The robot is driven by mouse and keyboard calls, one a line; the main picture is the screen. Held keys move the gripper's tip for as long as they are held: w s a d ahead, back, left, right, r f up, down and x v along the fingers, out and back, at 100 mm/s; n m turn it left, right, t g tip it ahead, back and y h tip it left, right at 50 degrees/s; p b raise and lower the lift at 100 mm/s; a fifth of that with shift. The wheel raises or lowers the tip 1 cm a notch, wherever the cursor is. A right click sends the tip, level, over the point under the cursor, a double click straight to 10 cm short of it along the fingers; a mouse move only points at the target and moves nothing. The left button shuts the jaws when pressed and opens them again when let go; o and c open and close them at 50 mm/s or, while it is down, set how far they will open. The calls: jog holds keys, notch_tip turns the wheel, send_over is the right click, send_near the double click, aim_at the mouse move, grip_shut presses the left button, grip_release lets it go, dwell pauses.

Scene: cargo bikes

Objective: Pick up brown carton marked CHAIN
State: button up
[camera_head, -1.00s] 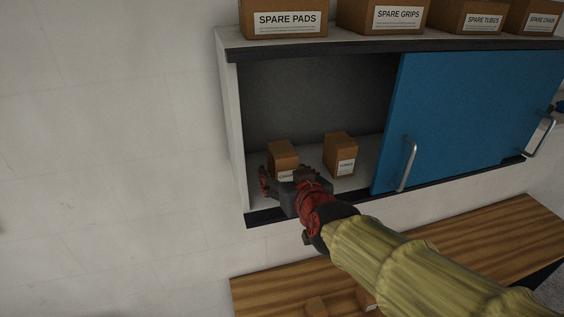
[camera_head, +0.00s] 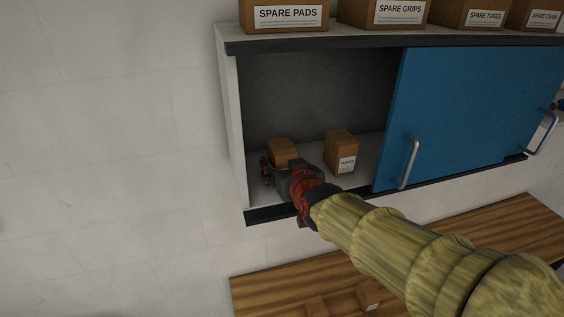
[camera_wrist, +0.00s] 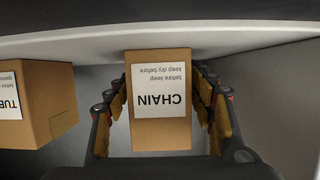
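The brown carton marked CHAIN (camera_wrist: 160,135) stands inside the open left part of the wall cabinet. Its white label appears upside down in the wrist view, and its upper part also shows in the head view (camera_head: 283,149). My gripper (camera_wrist: 160,92) is open, with one finger on each side of the carton. In the wrist view a small gap shows on the left; on the right the finger is close, and I cannot tell whether it touches. In the head view my gripper (camera_head: 278,168) hides the carton's lower front.
A second carton marked TUBES (camera_head: 341,152) stands to the right in the same cabinet. The blue sliding door (camera_head: 480,110) covers the right side. Cartons such as SPARE PADS (camera_head: 284,14) stand on the cabinet top. A wooden bench (camera_head: 480,235) is below.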

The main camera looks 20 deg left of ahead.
jog(key=c, duration=1)
jog(key=shift+r, duration=0.15)
jog(key=shift+c, duration=0.4)
